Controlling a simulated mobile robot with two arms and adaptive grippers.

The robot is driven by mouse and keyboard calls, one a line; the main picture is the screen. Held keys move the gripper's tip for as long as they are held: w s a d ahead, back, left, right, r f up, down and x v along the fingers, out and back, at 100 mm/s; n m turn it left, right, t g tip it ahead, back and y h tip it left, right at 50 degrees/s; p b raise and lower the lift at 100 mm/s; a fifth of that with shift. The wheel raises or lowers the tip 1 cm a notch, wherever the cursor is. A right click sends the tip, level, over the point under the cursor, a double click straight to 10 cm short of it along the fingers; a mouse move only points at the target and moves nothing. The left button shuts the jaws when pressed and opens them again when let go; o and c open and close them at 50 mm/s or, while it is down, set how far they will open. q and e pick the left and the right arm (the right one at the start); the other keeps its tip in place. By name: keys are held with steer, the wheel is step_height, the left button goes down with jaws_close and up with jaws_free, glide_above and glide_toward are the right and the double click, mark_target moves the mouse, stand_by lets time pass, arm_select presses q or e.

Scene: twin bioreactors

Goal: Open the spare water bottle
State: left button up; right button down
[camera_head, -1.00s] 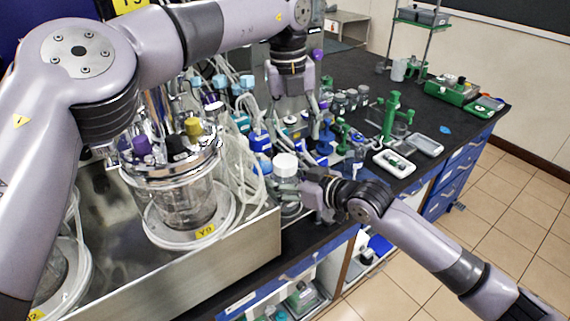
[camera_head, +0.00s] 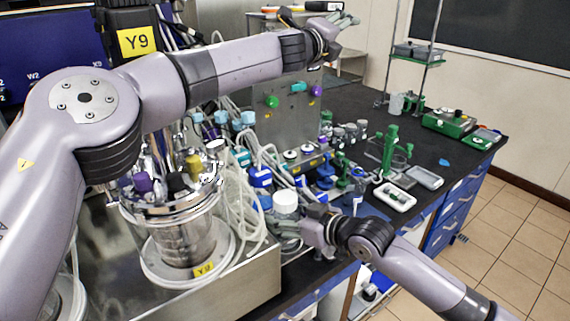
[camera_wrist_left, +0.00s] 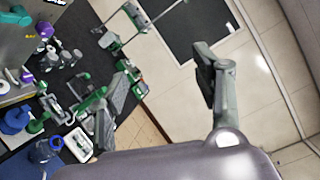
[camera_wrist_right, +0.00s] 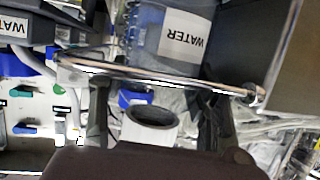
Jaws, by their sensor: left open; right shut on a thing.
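A clear bottle with a white cap (camera_head: 285,203) stands by the steel unit in the head view; I cannot read a label there. My right gripper (camera_head: 306,228) is at the bottle's right side, shut on it, below the cap. In the right wrist view, a clear bottle labelled WATER (camera_wrist_right: 180,35) lies beyond the fingers. A white ring with a dark opening (camera_wrist_right: 151,116) sits between the fingers; I cannot tell what it belongs to. My left gripper (camera_head: 338,30) is raised high, points right and is open and empty, also in the left wrist view (camera_wrist_left: 160,100).
A glass vessel labelled Y9 (camera_head: 180,235) stands in the steel tray at the left, with tubes around it. Green clamps (camera_head: 388,150), a white device (camera_head: 395,196) and small bottles (camera_head: 350,132) stand on the black bench. A metal rail (camera_wrist_right: 160,77) crosses the right wrist view.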

arm_select(q)
steer(key=w+a+f+n+y, duration=0.2)
steer(key=a+f+n+y, duration=0.15)
steer(key=a+y, duration=0.2)
steer(key=m+g+y, duration=0.3)
steer(key=g+y, duration=0.1)
steer(key=g, duration=1.1)
glide_above(285, 197)
steer(key=f, duration=1.8)
steer(key=shift+w+f, duration=0.3)
steer(key=shift+f, duration=0.05)
steer(key=shift+s+f, duration=0.2)
steer(key=shift+s, duration=0.05)
step_height(285, 197, down, 8)
steer(key=shift+r, duration=0.25)
